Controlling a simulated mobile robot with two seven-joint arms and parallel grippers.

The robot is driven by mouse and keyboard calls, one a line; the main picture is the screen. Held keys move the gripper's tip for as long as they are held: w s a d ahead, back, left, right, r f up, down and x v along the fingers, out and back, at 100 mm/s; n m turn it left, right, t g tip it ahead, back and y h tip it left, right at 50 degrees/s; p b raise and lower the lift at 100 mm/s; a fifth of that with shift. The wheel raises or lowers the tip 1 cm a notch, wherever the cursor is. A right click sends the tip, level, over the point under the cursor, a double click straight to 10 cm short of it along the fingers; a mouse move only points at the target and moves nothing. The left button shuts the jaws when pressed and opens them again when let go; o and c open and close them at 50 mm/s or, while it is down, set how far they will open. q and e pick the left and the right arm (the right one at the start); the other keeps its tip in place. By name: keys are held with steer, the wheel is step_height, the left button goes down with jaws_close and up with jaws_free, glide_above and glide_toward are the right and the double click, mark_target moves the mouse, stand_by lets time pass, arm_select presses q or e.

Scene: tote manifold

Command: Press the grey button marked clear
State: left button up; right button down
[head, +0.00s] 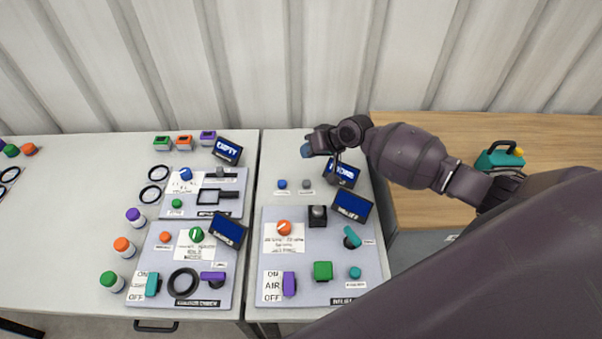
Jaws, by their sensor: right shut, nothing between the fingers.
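A small grey button (306,184) sits on the right-hand table, beside a blue button (282,184). A small label is below it, too small to read. Another grey round part (220,172) is on the upper left panel. My right gripper (306,150) reaches in from the right with its fingers shut and empty. In the picture it is above and behind the grey button, apart from it. My left gripper is not in view.
A screen (342,174) stands right of the grey button, partly hidden by my right arm. A panel (263,248) with knobs, switches and another screen (353,205) lies in front. A teal can (497,158) stands on the wooden table (440,126). The wall is close behind.

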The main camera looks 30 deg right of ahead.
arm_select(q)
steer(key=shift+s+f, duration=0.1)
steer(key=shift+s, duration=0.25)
arm_select(e)
steer(key=shift+s, duration=0.2)
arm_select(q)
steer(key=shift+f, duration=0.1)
arm_select(e)
steer(key=shift+f, duration=0.1)
steer(key=b, duration=0.7)
glide_above(308, 181)
step_height(308, 181, down, 8)
steer(key=shift+r, duration=0.15)
steer(key=shift+f, duration=0.4)
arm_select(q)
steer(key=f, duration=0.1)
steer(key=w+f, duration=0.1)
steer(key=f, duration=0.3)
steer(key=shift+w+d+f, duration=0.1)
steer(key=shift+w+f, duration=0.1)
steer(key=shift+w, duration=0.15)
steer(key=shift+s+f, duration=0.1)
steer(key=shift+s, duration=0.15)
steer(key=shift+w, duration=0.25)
